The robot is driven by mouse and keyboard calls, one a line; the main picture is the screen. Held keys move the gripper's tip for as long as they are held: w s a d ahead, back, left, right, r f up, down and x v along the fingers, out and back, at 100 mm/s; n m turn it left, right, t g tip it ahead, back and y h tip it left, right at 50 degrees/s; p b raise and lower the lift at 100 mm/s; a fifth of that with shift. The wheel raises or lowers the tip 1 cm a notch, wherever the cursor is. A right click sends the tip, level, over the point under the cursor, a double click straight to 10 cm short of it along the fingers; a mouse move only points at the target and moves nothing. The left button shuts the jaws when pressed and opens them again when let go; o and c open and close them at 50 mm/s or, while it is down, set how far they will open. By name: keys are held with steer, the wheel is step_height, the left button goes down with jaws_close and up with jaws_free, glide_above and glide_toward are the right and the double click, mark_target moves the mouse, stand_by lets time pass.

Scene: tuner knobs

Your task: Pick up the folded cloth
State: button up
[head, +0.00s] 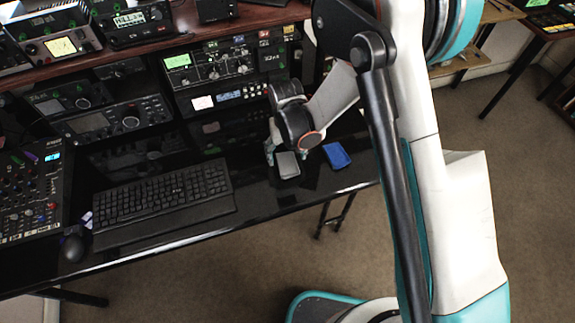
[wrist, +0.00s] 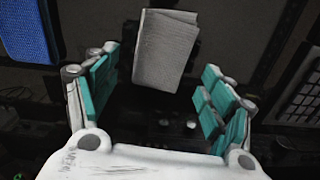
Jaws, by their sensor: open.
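A pale grey folded cloth (head: 287,165) lies on the black desk in the head view, right by my gripper. In the wrist view the grey folded cloth (wrist: 165,48) lies beyond my fingertips, roughly centred between them. My gripper (wrist: 160,92) is open, its teal-padded fingers wide apart with nothing between them. In the head view my wrist hides most of the gripper; a bit of teal finger shows beside the cloth. I cannot tell the exact height of the fingertips above the desk.
A blue folded item (head: 336,155) lies to the right of the grey cloth, near the desk edge. A keyboard (head: 163,197) is to the left, with a mouse (head: 74,247) and a mixer (head: 31,195) further left. Radio units (head: 222,75) stand behind.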

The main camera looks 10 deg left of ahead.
mark_target(286, 158)
step_height(286, 158, down, 3)
steer(key=shift+r, duration=0.2)
steer(key=shift+r, duration=0.1)
steer(key=shift+c, duration=0.6)
steer(key=c, duration=0.9)
steer(key=shift+c, duration=0.2)
steer(key=shift+r, duration=0.1)
step_height(286, 158, up, 20)
steer(key=p, duration=0.4)
steer(key=shift+p, duration=0.35)
